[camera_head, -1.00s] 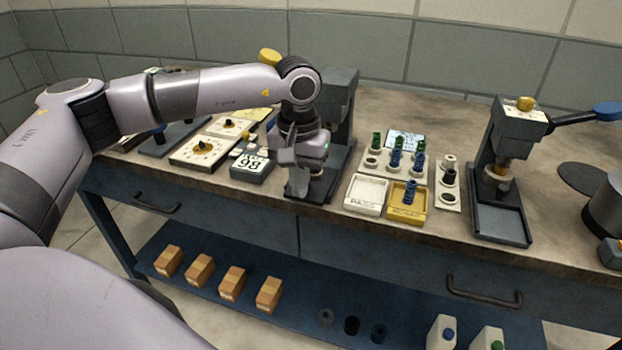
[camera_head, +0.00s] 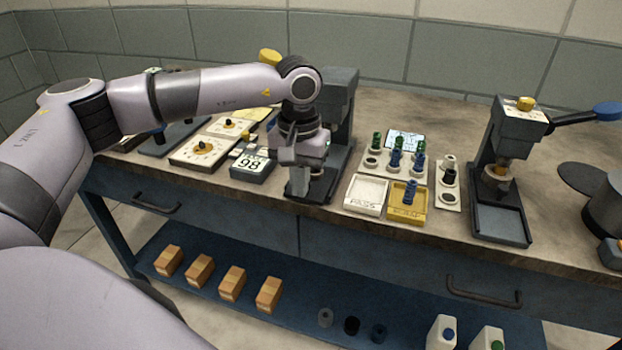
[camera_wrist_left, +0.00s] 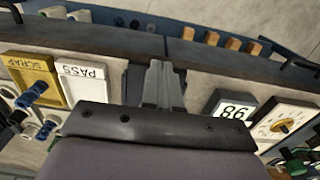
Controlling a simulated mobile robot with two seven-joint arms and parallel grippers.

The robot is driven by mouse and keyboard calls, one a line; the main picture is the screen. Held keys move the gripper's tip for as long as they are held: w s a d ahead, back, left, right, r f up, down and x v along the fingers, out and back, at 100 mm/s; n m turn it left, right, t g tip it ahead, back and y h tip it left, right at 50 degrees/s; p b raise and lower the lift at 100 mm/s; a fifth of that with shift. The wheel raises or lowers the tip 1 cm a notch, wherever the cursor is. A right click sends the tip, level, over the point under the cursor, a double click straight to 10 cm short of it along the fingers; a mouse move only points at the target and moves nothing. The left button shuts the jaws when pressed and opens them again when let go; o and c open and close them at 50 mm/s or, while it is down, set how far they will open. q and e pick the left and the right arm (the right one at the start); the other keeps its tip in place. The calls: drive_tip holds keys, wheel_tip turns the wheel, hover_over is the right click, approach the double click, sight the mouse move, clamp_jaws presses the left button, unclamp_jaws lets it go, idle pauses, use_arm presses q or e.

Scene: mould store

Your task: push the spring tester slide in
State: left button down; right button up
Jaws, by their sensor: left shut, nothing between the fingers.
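The spring tester (camera_head: 340,105) is a dark grey upright press in the middle of the bench in the head view. Its base (camera_head: 322,185) reaches to near the bench's front edge. My left gripper (camera_head: 297,190) points down at the front of this base and is shut and empty. In the left wrist view its closed fingers (camera_wrist_left: 163,85) lie over the dark base. The gripper hides most of the front of the tester, so I cannot make out the slide or whether the fingers touch it. My right gripper is not in view.
A readout (camera_head: 251,164) showing 98 stands left of the tester. A white PASS tray (camera_head: 366,207) and a yellow SCRAP tray (camera_head: 398,218) stand right of it, before a rack of springs (camera_head: 378,158). A second press (camera_head: 502,150) stands further right.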

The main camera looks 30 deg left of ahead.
sight(314, 177)
use_arm(q)
drive_tip(key=shift+w+a, duration=0.25)
drive_tip(key=shift+w, duration=0.7)
drive_tip(key=shift+w+a, duration=0.2)
drive_tip(key=shift+w, duration=0.75)
drive_tip(key=shift+w+a+p, duration=0.15)
drive_tip(key=shift+w+a, duration=0.1)
drive_tip(key=shift+w, duration=0.75)
drive_tip(key=shift+w+a+p, duration=0.15)
drive_tip(key=shift+w+a, duration=0.05)
drive_tip(key=shift+w, duration=0.75)
drive_tip(key=shift+w+a, duration=0.2)
drive_tip(key=shift+w, duration=0.5)
drive_tip(key=shift+w+a, duration=0.15)
drive_tip(key=shift+w, duration=0.55)
drive_tip(key=shift+s+d+r+p, duration=0.1)
drive_tip(key=shift+s+r+p, duration=0.55)
drive_tip(key=shift+p, duration=0.4)
drive_tip(key=shift+s+d+r+p, duration=0.2)
drive_tip(key=shift+s+r+p, duration=0.2)
drive_tip(key=shift+s, duration=0.2)
